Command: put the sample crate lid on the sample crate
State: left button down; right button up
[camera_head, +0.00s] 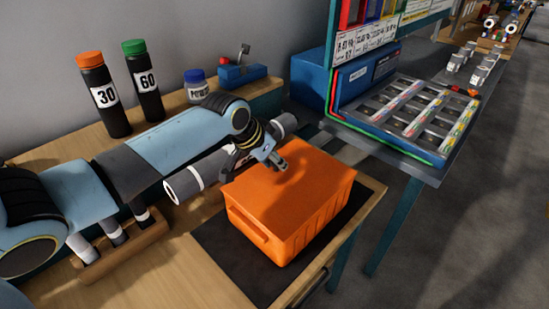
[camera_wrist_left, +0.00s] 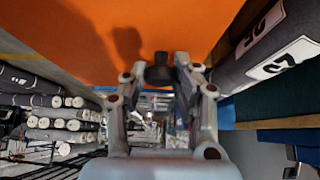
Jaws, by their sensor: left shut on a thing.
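The orange sample crate (camera_head: 262,235) stands on a dark mat at the front corner of the wooden bench. The flat orange sample crate lid (camera_head: 318,188) covers its top, and I see no clear gap between them. My left gripper (camera_head: 277,162) is over the lid's far side. In the left wrist view the gripper (camera_wrist_left: 160,72) is shut on a small dark knob (camera_wrist_left: 158,68) against the orange lid (camera_wrist_left: 60,28). The fingers partly hide the knob. My right gripper is not in view.
A grey roll (camera_head: 182,187) lies behind the crate, under my left arm. Bottles marked 30 (camera_head: 104,100) and 60 (camera_head: 145,85) and a blue-capped jar (camera_head: 196,84) stand at the back. A blue-framed rack (camera_head: 400,150) is at right, beyond the bench edge.

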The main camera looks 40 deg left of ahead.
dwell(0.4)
pick_arm(q)
jog(key=c, duration=0.9)
grip_release()
jog(key=shift+c, duration=0.2)
jog(key=shift+f, duration=0.1)
jog(key=v, duration=1.2)
